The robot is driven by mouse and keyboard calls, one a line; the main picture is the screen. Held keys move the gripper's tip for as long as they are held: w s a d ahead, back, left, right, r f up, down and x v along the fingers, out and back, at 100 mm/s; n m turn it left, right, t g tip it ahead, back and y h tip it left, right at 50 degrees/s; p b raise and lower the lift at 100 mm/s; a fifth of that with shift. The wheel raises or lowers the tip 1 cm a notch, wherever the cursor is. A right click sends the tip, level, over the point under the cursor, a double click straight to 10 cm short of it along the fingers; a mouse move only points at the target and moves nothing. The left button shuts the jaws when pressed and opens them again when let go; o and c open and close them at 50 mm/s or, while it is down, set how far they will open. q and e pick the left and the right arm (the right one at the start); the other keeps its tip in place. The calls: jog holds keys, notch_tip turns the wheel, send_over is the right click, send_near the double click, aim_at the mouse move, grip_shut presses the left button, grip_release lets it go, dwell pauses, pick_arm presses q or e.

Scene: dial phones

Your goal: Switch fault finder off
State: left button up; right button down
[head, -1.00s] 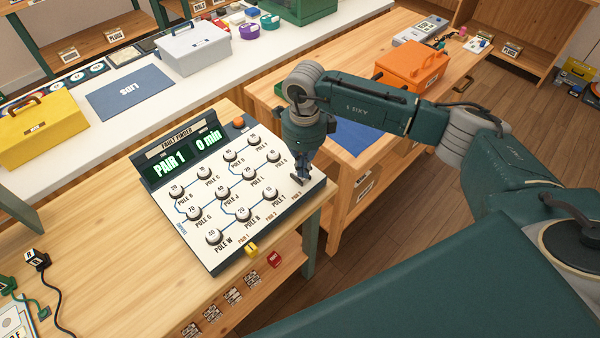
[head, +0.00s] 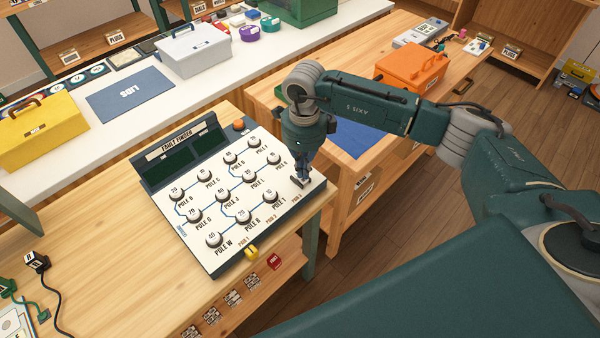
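The fault finder (head: 228,238) is a white sloped panel with several round black-and-white knobs joined by blue lines, standing on the wooden table. Its display (head: 168,166) at the top left is dark and shows no text. An orange button (head: 239,124) sits at its top right corner. A yellow piece (head: 251,252) is at its front edge, near the pair labels. My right gripper (head: 302,182) points down at the panel's right front corner, at or just above the surface. Its fingers are small and dark, and their opening cannot be made out. My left gripper is not in view.
A yellow toolbox (head: 40,135), a blue mat (head: 130,94) and a grey box (head: 193,50) are on the white bench behind. An orange box (head: 410,66) stands on the right bench. Plugs with cables (head: 37,262) lie at lower left.

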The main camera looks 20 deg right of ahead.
jog(key=shift+r+p, duration=1.25)
jog(key=shift+r, duration=1.5)
